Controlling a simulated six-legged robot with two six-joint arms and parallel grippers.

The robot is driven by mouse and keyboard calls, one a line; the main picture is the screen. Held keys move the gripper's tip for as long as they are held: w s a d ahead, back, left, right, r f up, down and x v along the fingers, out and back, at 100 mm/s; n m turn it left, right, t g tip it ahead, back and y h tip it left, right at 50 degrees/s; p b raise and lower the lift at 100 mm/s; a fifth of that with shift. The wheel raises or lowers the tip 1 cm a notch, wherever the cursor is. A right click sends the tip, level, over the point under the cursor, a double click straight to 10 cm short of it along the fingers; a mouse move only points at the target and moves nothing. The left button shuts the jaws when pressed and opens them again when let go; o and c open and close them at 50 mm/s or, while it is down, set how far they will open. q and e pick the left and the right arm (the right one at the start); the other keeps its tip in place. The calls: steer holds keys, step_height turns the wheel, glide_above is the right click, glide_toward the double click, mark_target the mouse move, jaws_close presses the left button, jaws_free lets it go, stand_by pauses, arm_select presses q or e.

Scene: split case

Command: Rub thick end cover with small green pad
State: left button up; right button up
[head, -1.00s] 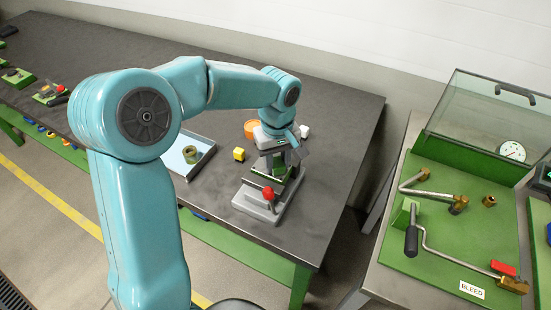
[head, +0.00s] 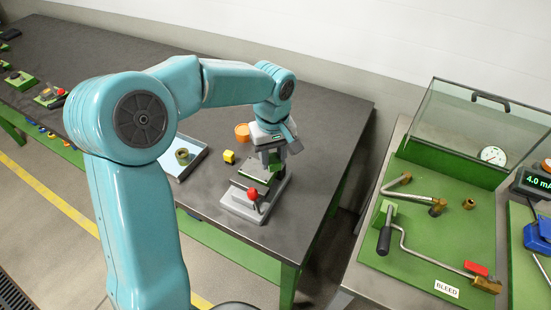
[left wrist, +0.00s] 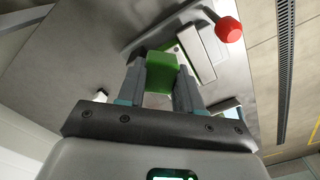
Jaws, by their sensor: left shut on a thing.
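My left gripper (head: 273,160) is over the far part of a grey fixture (head: 240,206) with a red knob (head: 253,194). In the left wrist view, its two fingers (left wrist: 160,88) are shut on a small green pad (left wrist: 161,74). The fixture also shows there, with a pale grey block (left wrist: 197,52) on it beyond the pad. I cannot tell which part is the thick end cover, or whether the pad touches the fixture. My right gripper is not in view.
Left of the fixture are a yellow cube (head: 229,156), an orange round container (head: 242,131) and a shallow tray (head: 197,163) holding an olive ring (head: 182,156). A separate bench with a green panel (head: 430,240) stands at the right.

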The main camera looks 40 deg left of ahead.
arm_select(q)
steer(key=r+p, duration=0.1)
steer(key=r, duration=0.2)
steer(key=shift+s+a+p, duration=0.1)
steer(key=shift+a+p, duration=0.1)
steer(key=shift+p, duration=0.2)
steer(key=shift+r+p, duration=0.3)
steer(key=shift+d+r, duration=0.25)
steer(key=shift+r, duration=0.05)
steer(key=shift+a, duration=0.2)
steer(key=shift+d, duration=0.1)
